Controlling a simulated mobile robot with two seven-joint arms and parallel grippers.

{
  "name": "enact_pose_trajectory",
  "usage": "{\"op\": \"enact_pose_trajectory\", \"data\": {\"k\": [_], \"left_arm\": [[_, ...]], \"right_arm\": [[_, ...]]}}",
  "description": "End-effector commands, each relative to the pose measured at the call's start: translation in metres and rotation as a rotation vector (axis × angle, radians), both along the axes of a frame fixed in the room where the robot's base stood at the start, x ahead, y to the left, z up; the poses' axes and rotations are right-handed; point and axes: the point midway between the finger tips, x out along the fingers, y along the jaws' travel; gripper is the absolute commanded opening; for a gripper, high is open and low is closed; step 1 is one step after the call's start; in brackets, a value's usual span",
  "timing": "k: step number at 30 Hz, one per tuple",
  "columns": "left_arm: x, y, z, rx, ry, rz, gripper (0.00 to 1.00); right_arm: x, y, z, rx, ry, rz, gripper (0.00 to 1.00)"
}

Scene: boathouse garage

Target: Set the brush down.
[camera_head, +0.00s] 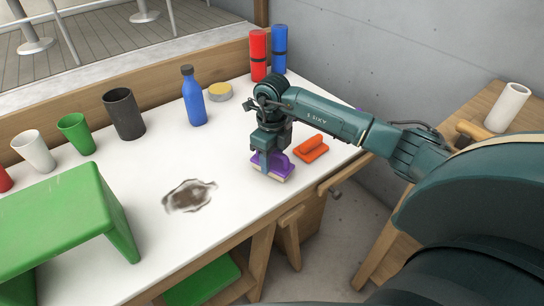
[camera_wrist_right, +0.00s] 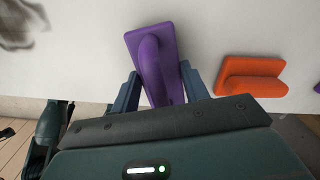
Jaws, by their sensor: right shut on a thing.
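The purple brush (camera_head: 272,166) has a flat base with a pale underside and a raised handle. It is at the front right of the white tabletop (camera_head: 225,240). My right gripper (camera_head: 266,158) points down and is shut on its handle. In the right wrist view, the purple brush (camera_wrist_right: 150,62) sits between the two fingers (camera_wrist_right: 160,88), over the white surface. I cannot tell whether its underside touches the table. My left gripper is not in view.
An orange brush-like tool (camera_head: 311,149) lies just right of the purple brush. A dark smudge (camera_head: 189,196) marks the table to the left.

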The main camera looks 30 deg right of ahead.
Motion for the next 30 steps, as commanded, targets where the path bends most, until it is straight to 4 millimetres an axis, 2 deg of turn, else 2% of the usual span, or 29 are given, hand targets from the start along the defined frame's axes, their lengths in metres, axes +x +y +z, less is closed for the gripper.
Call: {"op": "enact_pose_trajectory", "data": {"k": [9,10,19,27,30], "left_arm": [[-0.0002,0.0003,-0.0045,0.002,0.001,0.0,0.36],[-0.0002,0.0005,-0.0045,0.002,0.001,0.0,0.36],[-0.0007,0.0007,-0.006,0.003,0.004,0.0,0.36],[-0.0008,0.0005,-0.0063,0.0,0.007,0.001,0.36],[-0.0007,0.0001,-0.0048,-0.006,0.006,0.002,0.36]], "right_arm": [[0.0002,-0.0002,-0.0051,0.0,-0.001,0.0,0.24],[0.0002,-0.0002,-0.005,0.0,-0.001,-0.001,0.46],[0.0001,-0.0002,-0.0046,0.0,0.0,0.0,0.7],[-0.0002,-0.0001,-0.0051,0.0,0.001,0.0,0.7],[0.0007,-0.0004,0.0039,0.0,-0.002,0.0,0.7]]}}
